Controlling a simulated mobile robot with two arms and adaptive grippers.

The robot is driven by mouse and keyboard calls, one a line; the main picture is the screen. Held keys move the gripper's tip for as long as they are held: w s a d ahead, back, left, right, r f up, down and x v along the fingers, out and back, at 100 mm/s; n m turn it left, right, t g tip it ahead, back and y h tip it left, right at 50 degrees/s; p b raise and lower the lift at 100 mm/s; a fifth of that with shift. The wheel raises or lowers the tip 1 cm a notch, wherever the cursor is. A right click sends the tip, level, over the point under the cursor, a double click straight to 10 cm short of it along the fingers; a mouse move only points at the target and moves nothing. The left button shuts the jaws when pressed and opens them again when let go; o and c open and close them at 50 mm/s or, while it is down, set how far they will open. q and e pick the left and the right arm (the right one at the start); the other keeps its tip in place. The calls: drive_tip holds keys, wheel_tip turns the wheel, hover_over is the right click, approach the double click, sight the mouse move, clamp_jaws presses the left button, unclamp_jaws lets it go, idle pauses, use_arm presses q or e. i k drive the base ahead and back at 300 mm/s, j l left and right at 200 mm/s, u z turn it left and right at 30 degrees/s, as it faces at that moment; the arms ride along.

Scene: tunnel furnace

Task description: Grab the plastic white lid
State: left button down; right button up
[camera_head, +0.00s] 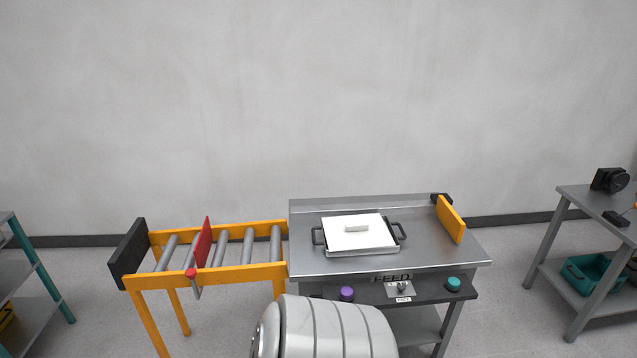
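The white lid (345,235) is a flat, roughly square plate with a small raised handle (356,229) in its middle. It lies on a grey metal tray (363,252) with dark side handles, on the steel feed table (440,255). Neither of my grippers shows in the head view. Nothing is touching the lid from above, and its whole top is visible.
Left of the table is a yellow roller conveyor (237,274) with a red plate (203,243) across it. A yellow guide (450,219) stands at the table's right. Purple (347,293) and teal (454,284) buttons sit on the front panel. A grey shelf (600,214) stands far right.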

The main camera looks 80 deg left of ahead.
sight(360, 232)
drive_tip(key=u, duration=2.15)
